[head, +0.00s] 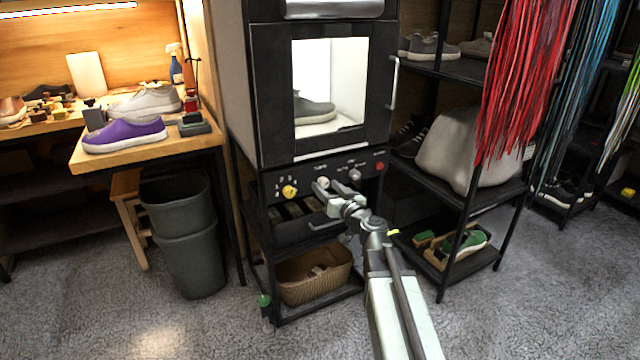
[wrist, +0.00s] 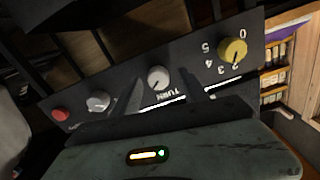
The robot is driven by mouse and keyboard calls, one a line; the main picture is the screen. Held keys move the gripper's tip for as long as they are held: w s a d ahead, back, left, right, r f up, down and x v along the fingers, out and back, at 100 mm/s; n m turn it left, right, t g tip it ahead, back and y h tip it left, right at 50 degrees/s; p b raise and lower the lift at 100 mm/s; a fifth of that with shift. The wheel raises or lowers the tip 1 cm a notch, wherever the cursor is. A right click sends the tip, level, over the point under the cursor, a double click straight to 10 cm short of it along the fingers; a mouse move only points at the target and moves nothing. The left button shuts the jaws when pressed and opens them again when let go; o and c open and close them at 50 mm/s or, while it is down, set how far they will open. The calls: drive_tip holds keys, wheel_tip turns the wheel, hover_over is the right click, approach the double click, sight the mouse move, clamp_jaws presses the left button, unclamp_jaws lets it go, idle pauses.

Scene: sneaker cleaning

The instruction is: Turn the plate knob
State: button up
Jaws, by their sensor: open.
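A dark control panel on the front of the lit cabinet carries a white round knob (head: 323,183). In the wrist view this knob (wrist: 158,77) has lettering starting "TURN" beside it; I take it for the plate knob. My gripper (head: 325,191) is open at the panel, in front of this knob. In the wrist view its two dark fingers stand on either side of the knob, with gaps showing. I cannot tell whether either finger touches it.
A yellow numbered knob (head: 290,191) sits left of the white one. A grey knob (head: 354,175) and a red button (head: 379,166) sit to its right. A wicker basket (head: 312,276) stands below. Dark bins (head: 185,235) and a shoe rack (head: 480,195) flank the cabinet.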

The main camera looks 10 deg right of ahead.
drive_tip(key=shift+w+d, duration=0.1)
drive_tip(key=shift+w, duration=0.5)
clamp_jaws()
drive_tip(key=shift+m, duration=0.3)
drive_tip(key=m, duration=0.3)
drive_tip(key=shift+m, duration=0.4)
drive_tip(key=m, duration=0.4)
drive_tip(key=shift+m, duration=0.3)
drive_tip(key=m, duration=0.8)
drive_tip(key=shift+m, duration=0.3)
